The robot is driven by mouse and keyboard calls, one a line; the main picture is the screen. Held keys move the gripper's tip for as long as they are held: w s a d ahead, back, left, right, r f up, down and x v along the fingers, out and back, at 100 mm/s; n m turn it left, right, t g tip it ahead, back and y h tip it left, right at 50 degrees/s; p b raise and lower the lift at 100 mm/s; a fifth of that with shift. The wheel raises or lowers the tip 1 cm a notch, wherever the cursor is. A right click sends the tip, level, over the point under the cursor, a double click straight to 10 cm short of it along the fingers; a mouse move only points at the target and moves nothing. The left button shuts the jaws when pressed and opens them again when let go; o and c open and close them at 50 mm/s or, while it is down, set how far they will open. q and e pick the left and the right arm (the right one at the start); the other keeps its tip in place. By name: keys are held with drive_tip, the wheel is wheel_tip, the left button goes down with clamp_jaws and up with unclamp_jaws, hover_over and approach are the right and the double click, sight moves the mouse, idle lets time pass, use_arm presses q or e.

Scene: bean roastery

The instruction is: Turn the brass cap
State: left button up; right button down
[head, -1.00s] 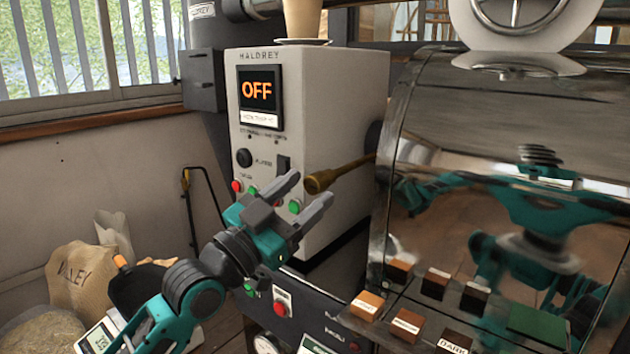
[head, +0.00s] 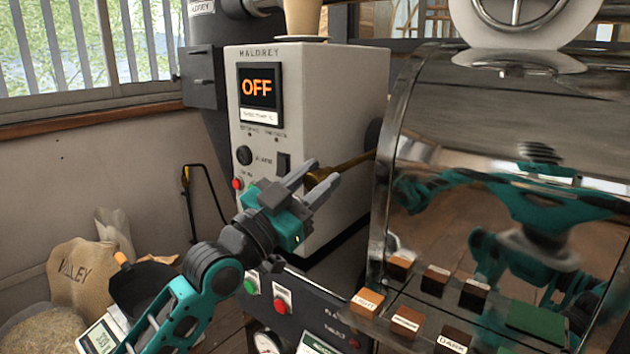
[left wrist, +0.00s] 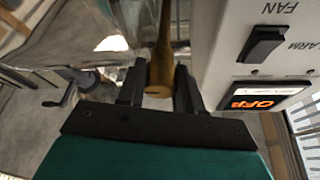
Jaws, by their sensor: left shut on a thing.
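The brass cap (left wrist: 159,78) is the rounded, thicker end of a slim brass rod (head: 352,163) that sticks out towards the left from the roaster's metal front. My left gripper (head: 322,172) has one finger on each side of the cap and is shut on it. In the left wrist view the cap sits between the two dark fingers, with the rod running away upward. In the head view the fingers hide most of the cap. My right gripper is not in view directly; only a reflection of my body shows in the shiny drum front.
The pale control box (head: 312,120) with an orange OFF display stands close behind the gripper. The glossy roaster front (head: 480,150) is on the right, above small labelled blocks (head: 405,322). A sack (head: 82,280) and a scale (head: 103,335) are at lower left.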

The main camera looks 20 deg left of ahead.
use_arm(q)
drive_tip(key=shift+f, duration=0.1)
drive_tip(key=shift+c, duration=1.4)
drive_tip(key=shift+n+p, duration=0.3)
drive_tip(key=shift+p, duration=0.3)
drive_tip(key=shift+c, duration=0.2)
drive_tip(key=o, duration=1)
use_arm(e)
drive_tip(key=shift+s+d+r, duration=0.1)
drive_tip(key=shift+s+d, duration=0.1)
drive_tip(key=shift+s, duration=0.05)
